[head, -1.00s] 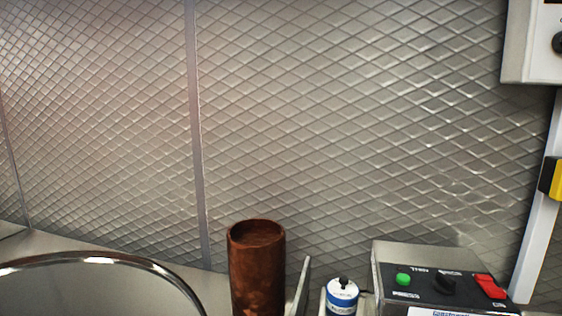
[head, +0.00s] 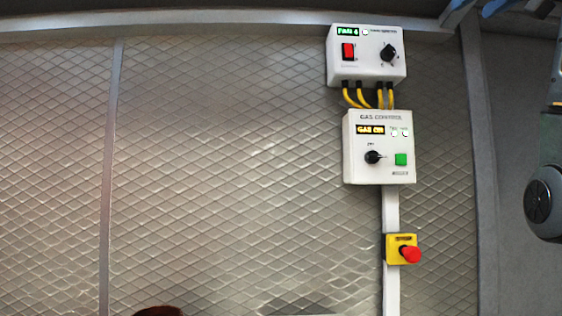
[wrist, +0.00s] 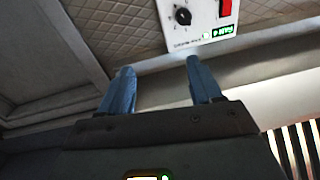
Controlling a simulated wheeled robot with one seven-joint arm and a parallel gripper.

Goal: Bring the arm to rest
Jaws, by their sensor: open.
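My gripper (wrist: 160,66) shows in the wrist view with its two blue fingers spread well apart and nothing between them. In the head view, blue parts that look like its fingers (head: 512,8) show at the top right corner, cut off by the frame. Part of my arm (head: 545,200) hangs down the right edge of the head view. Most of the arm is out of view.
A white fan control box (head: 366,55) is on the quilted metal wall, above a gas control box (head: 378,147) reading "GAS ON". A yellow box with a red button (head: 402,249) is below. The fan box shows upside down in the wrist view (wrist: 196,20).

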